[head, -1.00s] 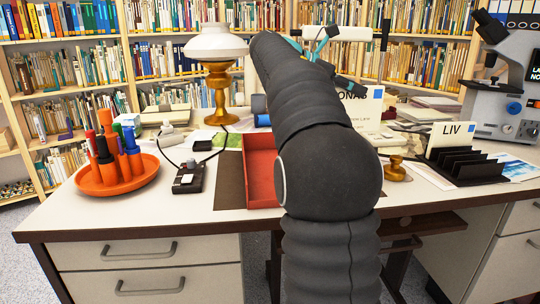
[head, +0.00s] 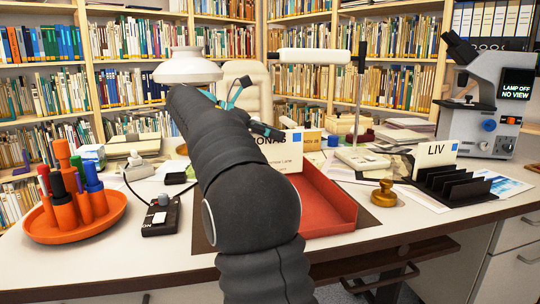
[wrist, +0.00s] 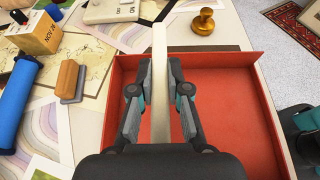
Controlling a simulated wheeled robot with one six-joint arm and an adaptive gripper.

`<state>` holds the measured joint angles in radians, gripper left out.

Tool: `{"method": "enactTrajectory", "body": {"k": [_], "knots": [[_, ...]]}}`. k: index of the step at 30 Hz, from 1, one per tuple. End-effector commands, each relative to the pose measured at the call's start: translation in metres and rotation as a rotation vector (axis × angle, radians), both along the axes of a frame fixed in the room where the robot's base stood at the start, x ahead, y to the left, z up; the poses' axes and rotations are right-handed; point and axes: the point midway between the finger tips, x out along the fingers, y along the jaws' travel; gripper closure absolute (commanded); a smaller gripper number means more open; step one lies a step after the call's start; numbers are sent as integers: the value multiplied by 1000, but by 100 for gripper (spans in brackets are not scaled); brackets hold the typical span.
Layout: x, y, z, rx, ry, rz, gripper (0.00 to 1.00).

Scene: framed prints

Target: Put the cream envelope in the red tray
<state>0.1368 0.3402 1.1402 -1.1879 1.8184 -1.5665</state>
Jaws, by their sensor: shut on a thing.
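The cream envelope (head: 284,152), with "ONAS" legible and a blue stamp, stands upright behind my arm in the head view. In the wrist view the envelope (wrist: 159,80) is seen edge-on between my fingers. My gripper (wrist: 159,98) is shut on it; in the head view my arm mostly hides the gripper. The red tray (head: 325,215) lies on the desk, and the envelope shows over its back part. The wrist view shows the tray's red floor (wrist: 235,105) on both sides of the envelope, with nothing lying on the visible part. I cannot tell whether the envelope touches the floor.
A brass stamp (head: 384,194) stands right of the tray. Beyond it a black rack (head: 460,184) holds a "LIV" envelope (head: 436,153). A microscope (head: 480,100) stands at the right. A control box (head: 160,215) and orange pen dish (head: 75,225) are at the left.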

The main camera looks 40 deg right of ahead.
Motion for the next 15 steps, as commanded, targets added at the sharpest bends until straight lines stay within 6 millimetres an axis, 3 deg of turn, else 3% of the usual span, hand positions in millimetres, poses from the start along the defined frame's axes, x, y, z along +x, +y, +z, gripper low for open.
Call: {"method": "enactTrajectory", "body": {"k": [5,15], "knots": [[4,6,-7,0,1,-1,100],[3,6,-45,0,0,-1,100]]}}
